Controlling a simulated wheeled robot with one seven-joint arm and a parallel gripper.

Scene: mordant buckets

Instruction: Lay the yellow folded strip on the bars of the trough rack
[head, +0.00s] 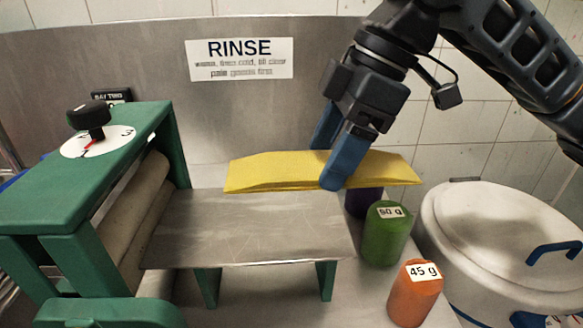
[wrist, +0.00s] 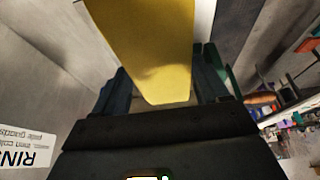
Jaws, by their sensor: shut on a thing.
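The yellow folded strip (head: 270,172) is long and flat, and lies almost level in the head view. My gripper (head: 328,166) is shut on it right of its middle, with a blue finger on each side. The strip appears above the right end of a metal plate (head: 240,225), and looks clear of it. In the wrist view the strip (wrist: 150,45) runs up and away between the fingers of my gripper (wrist: 165,82). I cannot make out a trough rack or its bars in either view.
A green roller frame (head: 110,140) with a dial and black knob stands at left, its pale rollers beside the plate.

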